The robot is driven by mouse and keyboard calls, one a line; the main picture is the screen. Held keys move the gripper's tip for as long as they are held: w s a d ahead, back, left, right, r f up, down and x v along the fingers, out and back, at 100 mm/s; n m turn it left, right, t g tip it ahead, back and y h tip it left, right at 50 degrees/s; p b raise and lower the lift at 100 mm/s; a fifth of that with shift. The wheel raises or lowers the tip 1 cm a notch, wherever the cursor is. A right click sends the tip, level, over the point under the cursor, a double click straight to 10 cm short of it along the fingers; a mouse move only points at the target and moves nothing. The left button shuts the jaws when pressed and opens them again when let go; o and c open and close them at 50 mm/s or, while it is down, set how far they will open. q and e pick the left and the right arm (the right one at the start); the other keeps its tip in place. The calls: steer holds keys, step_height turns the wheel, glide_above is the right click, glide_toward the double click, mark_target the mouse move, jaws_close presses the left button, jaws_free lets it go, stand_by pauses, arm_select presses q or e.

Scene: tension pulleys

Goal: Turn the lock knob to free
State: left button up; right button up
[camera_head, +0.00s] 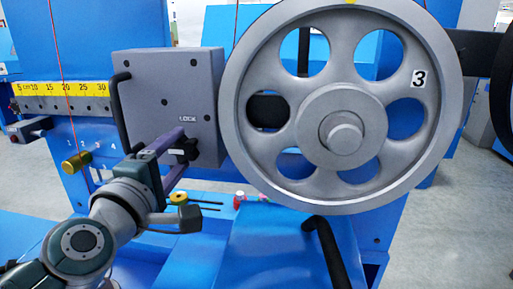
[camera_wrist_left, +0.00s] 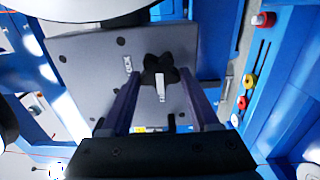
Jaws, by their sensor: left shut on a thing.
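The lock knob is a small black lobed knob (camera_head: 187,150) on the lower right of the grey block (camera_head: 165,90), under the printed word LOCK. In the left wrist view the knob (camera_wrist_left: 159,66) shows between two dark purple fingers, with a pale pointer mark on it pointing down in the picture. My left gripper (camera_head: 178,142) reaches the knob from the lower left. Its fingers (camera_wrist_left: 159,74) are shut on the knob, one on each side. The contact points are partly hidden. My right gripper is not in view.
A large grey spoked wheel marked 3 (camera_head: 341,190) stands close to the right of the block. A black handle (camera_head: 119,112) is on the block's left side, beside a yellow scale (camera_head: 62,104). Small coloured knobs (camera_head: 239,198) sit on the blue base below.

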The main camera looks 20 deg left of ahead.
arm_select(q)
steer(key=o, duration=1.4)
steer(key=v, duration=1)
